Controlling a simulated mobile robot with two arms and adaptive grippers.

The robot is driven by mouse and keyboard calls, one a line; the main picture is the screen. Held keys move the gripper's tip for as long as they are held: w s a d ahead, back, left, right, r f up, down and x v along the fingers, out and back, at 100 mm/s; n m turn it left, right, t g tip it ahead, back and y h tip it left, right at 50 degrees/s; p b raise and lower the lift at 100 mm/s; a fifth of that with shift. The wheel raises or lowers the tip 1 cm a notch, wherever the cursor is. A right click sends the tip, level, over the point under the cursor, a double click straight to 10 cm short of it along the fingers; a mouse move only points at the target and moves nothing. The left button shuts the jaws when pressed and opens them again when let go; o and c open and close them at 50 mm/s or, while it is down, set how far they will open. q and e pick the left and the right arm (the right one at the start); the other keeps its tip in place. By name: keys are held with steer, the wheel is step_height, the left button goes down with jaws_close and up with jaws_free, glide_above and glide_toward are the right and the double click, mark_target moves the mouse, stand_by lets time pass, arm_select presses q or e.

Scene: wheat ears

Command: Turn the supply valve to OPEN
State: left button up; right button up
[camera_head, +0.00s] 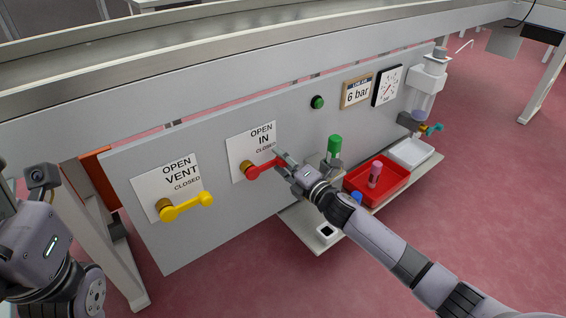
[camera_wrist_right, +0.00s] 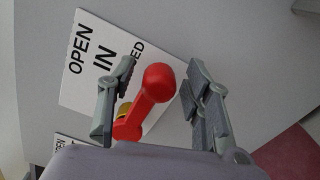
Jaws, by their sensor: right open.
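The red supply valve lever (camera_head: 265,168) is mounted by a brass hub (camera_head: 246,170) on the grey panel, in front of a white label reading OPEN, IN, CLOSED (camera_head: 250,143). The lever points right, toward CLOSED. My right gripper (camera_head: 284,163) is at the lever's free end. In the right wrist view the red lever (camera_wrist_right: 153,93) stands between the two open fingers, with gaps on both sides; the label (camera_wrist_right: 98,65) is behind it. My left arm shows at the left edge, but its fingers are not in view.
A yellow VENT lever (camera_head: 186,207) is on the panel to the left. A green lamp (camera_head: 317,102), a 6 bar sign (camera_head: 356,91) and a gauge (camera_head: 387,86) are to the right. Below, a shelf holds a green-topped bottle (camera_head: 334,146), a red tray (camera_head: 397,176) and a white tray (camera_head: 427,155).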

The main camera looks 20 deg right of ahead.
steer(key=shift+c, duration=0.3)
jaws_close()
stand_by(0.6)
